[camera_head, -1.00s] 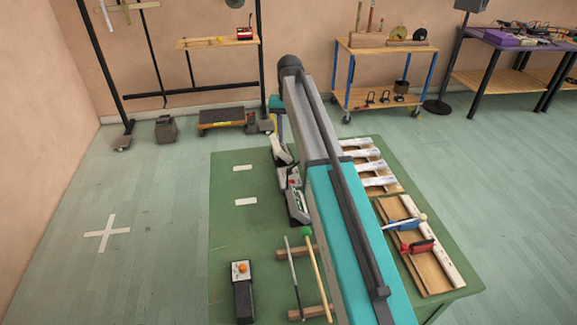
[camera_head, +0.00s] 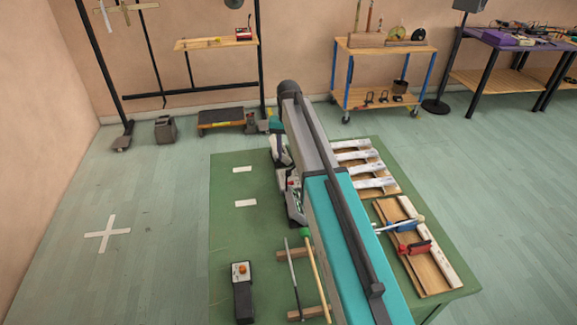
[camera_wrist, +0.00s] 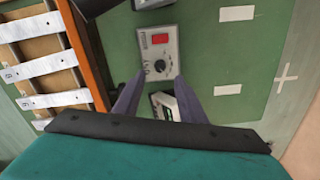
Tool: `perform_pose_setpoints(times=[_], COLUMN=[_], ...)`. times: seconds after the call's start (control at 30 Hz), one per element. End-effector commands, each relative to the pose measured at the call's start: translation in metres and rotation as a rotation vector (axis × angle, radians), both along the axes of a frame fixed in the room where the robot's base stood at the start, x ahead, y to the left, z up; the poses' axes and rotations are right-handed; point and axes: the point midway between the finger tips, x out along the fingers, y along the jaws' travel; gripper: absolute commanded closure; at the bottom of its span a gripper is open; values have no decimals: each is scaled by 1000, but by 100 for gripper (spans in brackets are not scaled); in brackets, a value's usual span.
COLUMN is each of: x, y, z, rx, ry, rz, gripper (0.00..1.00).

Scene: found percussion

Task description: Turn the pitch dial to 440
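In the wrist view a grey box (camera_wrist: 158,48) lies on the green mat, with a small red display (camera_wrist: 160,38) and a round black dial (camera_wrist: 160,66). The display's reading is too small to make out. My gripper (camera_wrist: 159,78) is open, its two dark fingers apart. The fingertips appear on either side of the box's lower part, with the dial between and just above them in the picture. I cannot tell how high they are or whether they touch it.
A white and dark device (camera_wrist: 166,106) lies just below the box in the wrist view. White bars on a wooden frame (camera_wrist: 92,62) stand to the left. Bare mat with white tape marks (camera_wrist: 237,13) is to the right. Mallets (camera_head: 317,270) lie nearer in the head view.

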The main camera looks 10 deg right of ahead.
Motion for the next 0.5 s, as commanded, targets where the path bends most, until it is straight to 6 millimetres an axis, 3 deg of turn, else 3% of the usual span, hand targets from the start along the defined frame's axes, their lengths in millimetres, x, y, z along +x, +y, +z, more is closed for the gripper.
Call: perform_pose_setpoints(times=[0.5], x=[0], y=[1], z=[-57], rx=[0], ry=[1], rz=[1], gripper=[63])
